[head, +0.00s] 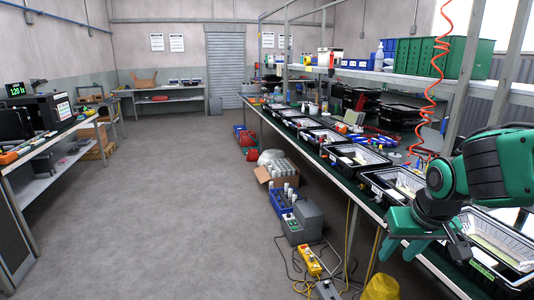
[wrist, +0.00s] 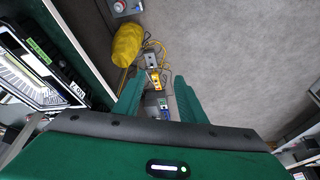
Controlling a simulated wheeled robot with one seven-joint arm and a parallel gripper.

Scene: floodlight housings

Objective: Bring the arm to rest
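My gripper (head: 399,249) hangs at the front edge of the long workbench on the right in the head view, at the end of my green arm. The black floodlight housing (head: 507,248) nearest to me lies on the bench to the right of my gripper. A housing also shows at the left of the wrist view (wrist: 72,91), apart from the fingers.
Several black housings (head: 357,158) line the workbench, and a coiled red hose (head: 432,85) hangs above it. On the floor near the bench are a yellow bag (head: 381,288), a yellow box (head: 309,262) with cables, and a grey machine (head: 303,222). The aisle floor (head: 170,200) is clear.

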